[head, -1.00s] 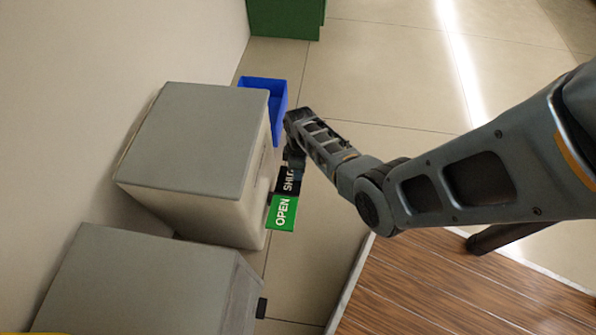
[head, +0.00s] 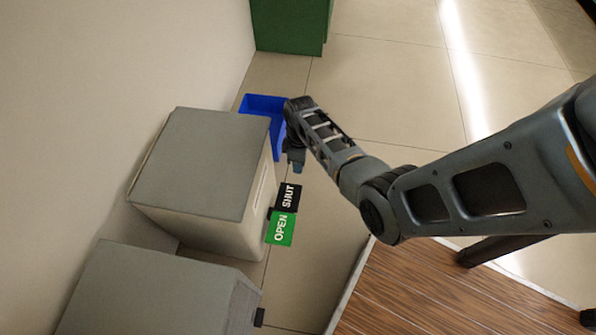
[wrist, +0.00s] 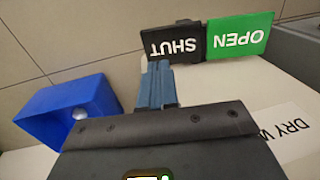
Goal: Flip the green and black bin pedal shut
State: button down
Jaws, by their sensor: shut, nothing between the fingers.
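The bin pedal is a two-part plate on the front of a grey-lidded, pale bin (head: 200,165). Its green half (head: 281,229) reads OPEN and its black half (head: 288,196) reads SHUT. In the wrist view the green half (wrist: 240,36) and black half (wrist: 177,42) show upside down, beyond my fingertips. My gripper (head: 296,168) is shut and empty, just past the black end in the head view, with a small gap seen between them. The shut fingers also show in the wrist view (wrist: 158,75), close to the black half's edge. I cannot tell which half is pressed lower.
A blue open box (head: 262,104) sits beside the bin; it is at left in the wrist view (wrist: 70,108). A second grey bin (head: 150,295) stands nearer. A green cabinet (head: 290,25) is at the back. A wooden surface (head: 440,290) lies at lower right; tiled floor is clear.

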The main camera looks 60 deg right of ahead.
jog(key=shift+w+d+r, duration=0.1)
jog(key=shift+d+r, duration=0.05)
jog(key=shift+r, duration=0.45)
jog(key=shift+d+r, duration=0.1)
jog(key=shift+r, duration=0.45)
